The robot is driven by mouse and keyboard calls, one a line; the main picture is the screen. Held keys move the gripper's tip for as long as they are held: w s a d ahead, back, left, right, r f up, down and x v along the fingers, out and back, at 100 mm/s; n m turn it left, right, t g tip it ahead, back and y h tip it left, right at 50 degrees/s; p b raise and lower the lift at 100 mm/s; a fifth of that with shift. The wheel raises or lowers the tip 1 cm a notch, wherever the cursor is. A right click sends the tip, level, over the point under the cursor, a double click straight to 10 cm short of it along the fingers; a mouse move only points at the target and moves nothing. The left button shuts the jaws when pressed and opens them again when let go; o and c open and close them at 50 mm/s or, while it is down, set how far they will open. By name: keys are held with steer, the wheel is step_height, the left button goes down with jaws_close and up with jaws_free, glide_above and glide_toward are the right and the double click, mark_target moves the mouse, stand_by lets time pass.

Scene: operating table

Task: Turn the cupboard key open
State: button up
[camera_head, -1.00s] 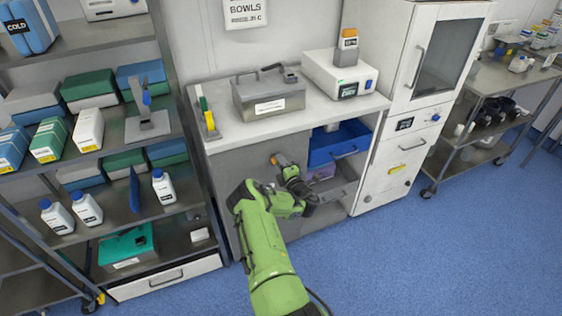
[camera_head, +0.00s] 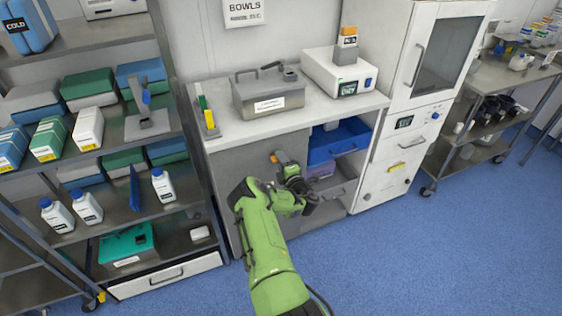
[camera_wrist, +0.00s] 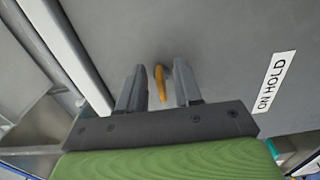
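The cupboard is the low unit with a grey door (camera_head: 236,168), which looks shut. A yellow-orange key (camera_wrist: 160,82) stands out from the grey door panel (camera_wrist: 225,60) in the wrist view. My gripper (camera_wrist: 159,68) faces the panel, with one finger on each side of the key. A gap shows between the key and each finger, so the gripper is open around it. In the head view, my gripper (camera_head: 282,164) is at the right part of the grey door, and my wrist partly hides the door. The key's far end is hard to make out.
An "ON HOLD" label (camera_wrist: 276,82) is on the panel. Right of the door, an open bay holds a blue bin (camera_head: 338,142). The worktop above carries a metal box (camera_head: 268,94) and a white device (camera_head: 339,73). A shelf rack (camera_head: 150,213) stands left. Blue floor (camera_head: 420,250) is clear in front.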

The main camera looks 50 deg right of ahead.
steer(key=p+v, duration=1.3)
steer(key=v, duration=0.2)
steer(key=shift+s+a, duration=0.2)
steer(key=shift+s, duration=0.1)
